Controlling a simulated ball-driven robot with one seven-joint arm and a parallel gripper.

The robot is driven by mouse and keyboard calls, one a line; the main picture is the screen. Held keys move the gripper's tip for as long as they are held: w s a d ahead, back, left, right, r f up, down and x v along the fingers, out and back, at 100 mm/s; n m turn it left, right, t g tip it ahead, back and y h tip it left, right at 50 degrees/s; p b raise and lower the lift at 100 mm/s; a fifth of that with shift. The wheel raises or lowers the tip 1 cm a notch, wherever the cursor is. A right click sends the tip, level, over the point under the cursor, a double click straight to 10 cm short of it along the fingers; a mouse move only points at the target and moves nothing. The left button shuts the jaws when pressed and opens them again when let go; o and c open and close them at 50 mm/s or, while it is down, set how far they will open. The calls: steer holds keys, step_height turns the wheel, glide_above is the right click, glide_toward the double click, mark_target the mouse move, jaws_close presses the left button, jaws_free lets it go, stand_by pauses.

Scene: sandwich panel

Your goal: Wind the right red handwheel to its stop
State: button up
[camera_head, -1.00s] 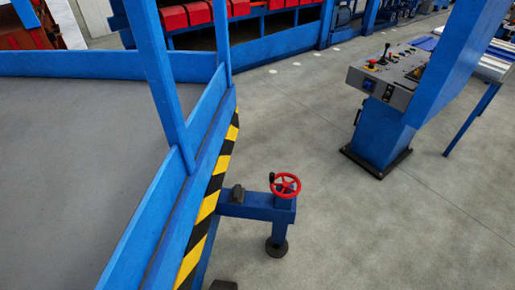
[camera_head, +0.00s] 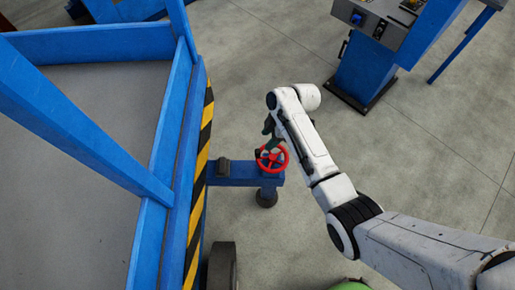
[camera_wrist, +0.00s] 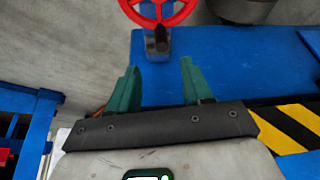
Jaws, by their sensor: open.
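The red handwheel (camera_head: 272,160) stands on a short blue bracket beside the striped platform edge in the head view. In the wrist view the lower part of its red rim (camera_wrist: 160,22) shows at the top, cut off by the frame, with a dark knob or hub (camera_wrist: 157,42) below it. My gripper (camera_head: 268,132) is at the far side of the wheel in the head view and partly overlaps it. In the wrist view its two green fingers (camera_wrist: 158,82) are apart with nothing between them, and the wheel lies beyond their tips. I cannot tell whether a finger touches the wheel.
The blue bracket (camera_head: 228,181) carries a small dark block (camera_head: 223,168) left of the wheel. The yellow-black striped edge (camera_head: 199,165) and blue rails bound the left. A control console (camera_head: 372,62) stands at upper right. Grey floor (camera_head: 440,140) is clear to the right.

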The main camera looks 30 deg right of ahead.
mark_target(259, 150)
steer(key=b+x, duration=0.1)
steer(key=x, duration=0.9)
steer(key=shift+s+a+f, duration=0.1)
steer(key=shift+f, duration=0.15)
steer(key=shift+c, duration=0.5)
jaws_close()
